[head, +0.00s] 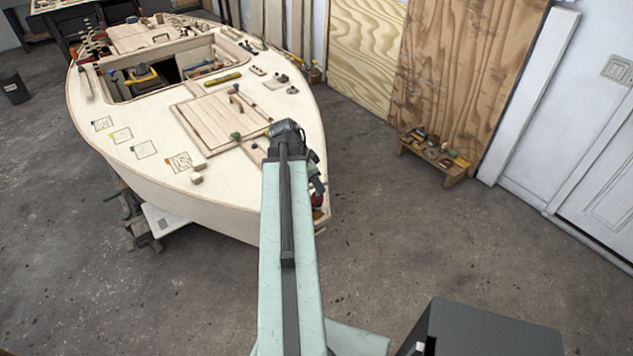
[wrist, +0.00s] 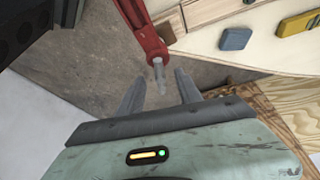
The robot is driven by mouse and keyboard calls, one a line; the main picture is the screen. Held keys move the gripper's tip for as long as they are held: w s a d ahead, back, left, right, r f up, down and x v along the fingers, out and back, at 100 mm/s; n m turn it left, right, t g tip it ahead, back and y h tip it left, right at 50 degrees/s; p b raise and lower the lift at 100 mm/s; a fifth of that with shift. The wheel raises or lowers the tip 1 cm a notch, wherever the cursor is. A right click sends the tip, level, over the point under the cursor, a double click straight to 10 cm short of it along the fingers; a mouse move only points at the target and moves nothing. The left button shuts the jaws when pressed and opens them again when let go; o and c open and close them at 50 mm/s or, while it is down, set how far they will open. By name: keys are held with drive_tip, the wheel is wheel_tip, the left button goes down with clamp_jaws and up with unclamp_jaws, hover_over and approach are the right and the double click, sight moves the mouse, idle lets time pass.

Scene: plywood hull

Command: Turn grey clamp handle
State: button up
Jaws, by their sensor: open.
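A red clamp (wrist: 143,32) reaches down from the top of the wrist view, close to the edge of the plywood hull. Its grey handle (wrist: 158,82) hangs from its lower end. My gripper (wrist: 160,76) is open, and the handle shows between its two grey fingers, apart from both in the picture. I cannot tell how far the handle is from them in depth. In the head view a small red part (head: 317,201) shows at the hull's near right edge beside my arm, which hides most of that area.
The plywood hull (head: 150,178) fills the upper left, with tools and blocks on its deck. A blue block (wrist: 235,39) and a yellow tool (wrist: 299,23) lie on the deck near the clamp. A low wooden bench (head: 452,180) stands by the wall.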

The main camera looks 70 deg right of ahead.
drive_tip(key=p+v, duration=0.6)
drive_tip(key=v, duration=0.1)
drive_tip(key=shift+r, duration=0.25)
drive_tip(key=shift+a, duration=0.1)
drive_tip(key=shift+f, duration=0.1)
drive_tip(key=shift+w, duration=0.1)
